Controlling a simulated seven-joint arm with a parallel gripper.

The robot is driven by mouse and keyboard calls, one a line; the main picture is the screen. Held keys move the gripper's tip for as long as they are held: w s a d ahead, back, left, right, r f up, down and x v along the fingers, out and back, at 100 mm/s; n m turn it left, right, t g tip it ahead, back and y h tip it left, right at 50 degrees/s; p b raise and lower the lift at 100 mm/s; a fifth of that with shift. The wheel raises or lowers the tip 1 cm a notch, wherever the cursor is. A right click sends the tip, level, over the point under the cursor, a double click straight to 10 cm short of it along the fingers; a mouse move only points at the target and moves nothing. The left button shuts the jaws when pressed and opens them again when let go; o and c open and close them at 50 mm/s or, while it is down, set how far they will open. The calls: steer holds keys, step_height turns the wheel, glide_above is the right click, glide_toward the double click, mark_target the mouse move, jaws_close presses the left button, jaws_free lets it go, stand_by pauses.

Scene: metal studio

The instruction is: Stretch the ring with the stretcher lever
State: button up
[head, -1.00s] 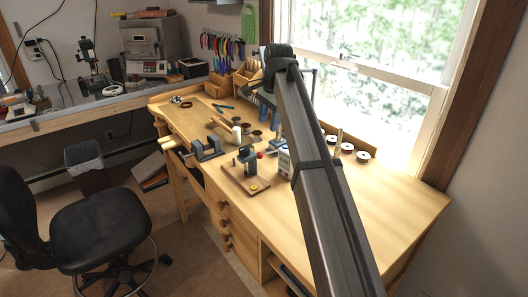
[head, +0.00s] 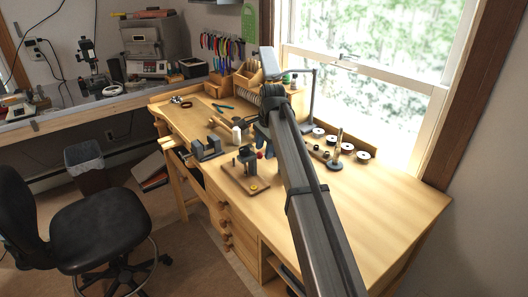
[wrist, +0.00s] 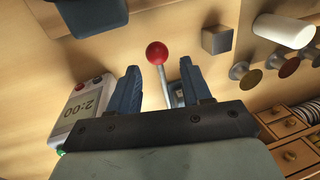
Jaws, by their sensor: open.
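The red ball knob (wrist: 156,53) of the stretcher lever shows in the wrist view, with its metal rod running down between my fingers. My gripper (wrist: 159,70) is open, with one blue finger on each side of the rod. I cannot tell whether either finger touches it. In the head view the red knob (head: 260,155) is beside the dark stretcher (head: 247,163), which stands on a wooden base (head: 236,181). A small gold piece (head: 253,188), possibly the ring, lies at the base's near end. My gripper in the head view (head: 262,142) is partly hidden by my arm.
A timer (wrist: 80,105) is close to my left finger. A grey block (wrist: 217,40) and white cylinder (wrist: 285,30) are to the right. A dark vise (head: 207,149) is left of the stretcher. The bench's right side (head: 390,195) is clear.

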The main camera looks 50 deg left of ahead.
steer(key=shift+a+f, duration=0.2)
steer(key=shift+f, duration=0.7)
steer(key=shift+c, duration=0.2)
jaws_close()
